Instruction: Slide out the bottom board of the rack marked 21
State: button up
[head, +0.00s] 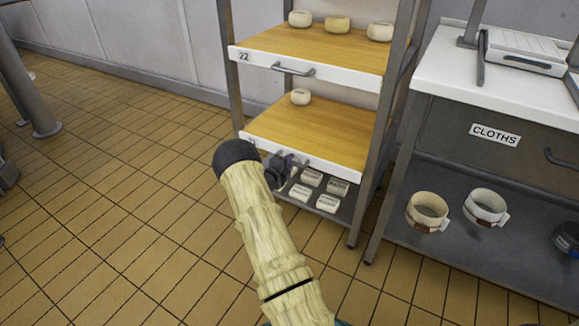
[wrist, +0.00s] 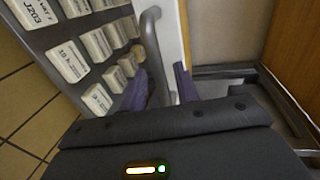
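The rack's lower wooden board (head: 310,132) has a white front edge and holds one small pale cheese-like piece (head: 300,97). My arm hides most of its label. The upper board (head: 315,48) carries a label reading 22; I see no 21. My gripper (head: 283,170) is at the lower board's front, partly hidden by my arm. In the wrist view my gripper's purple fingers (wrist: 162,88) are apart. The grey handle bar (wrist: 151,42) on the white edge runs down between them, with a gap to the right finger. Whether a finger touches it is unclear.
Several white lettered blocks (head: 328,204) lie on the shelf beneath the board. A white-topped bench (head: 440,68) with a CLOTHS drawer (head: 495,135) and banded rings (head: 427,211) below stands at right. Tiled floor (head: 110,170) is free at left.

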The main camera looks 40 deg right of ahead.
jog(key=shift+w+d, duration=0.15)
jog(key=shift+d, duration=0.3)
grip_shut()
jog(key=shift+f, duration=0.1)
